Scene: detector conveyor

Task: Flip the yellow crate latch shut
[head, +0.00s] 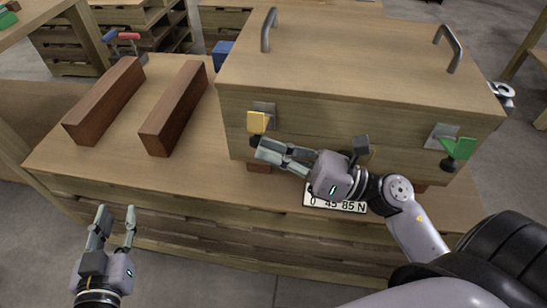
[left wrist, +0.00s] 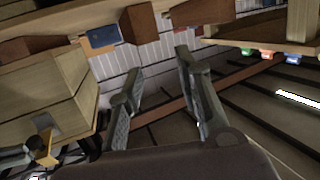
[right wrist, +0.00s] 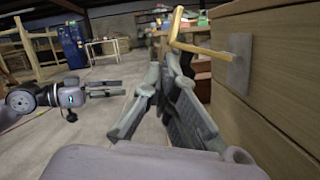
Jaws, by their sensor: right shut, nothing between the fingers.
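The yellow latch (head: 257,121) sits on a metal plate at the left of the wooden crate's (head: 340,130) front. In the right wrist view the yellow latch (right wrist: 205,48) stands out from its plate as a bent flap. My right gripper (head: 262,150) is shut and empty, its fingertips just below the latch in the head view. In the right wrist view the right gripper's fingertips (right wrist: 172,62) are close by the flap; I cannot tell whether they touch it. My left gripper (head: 118,220) is open and empty, away from the crate at the lower left.
A green latch (head: 458,146) is at the crate's front right. Two metal handles are on its lid. Two brown wooden blocks (head: 175,108) lie on the table (head: 110,165) left of the crate.

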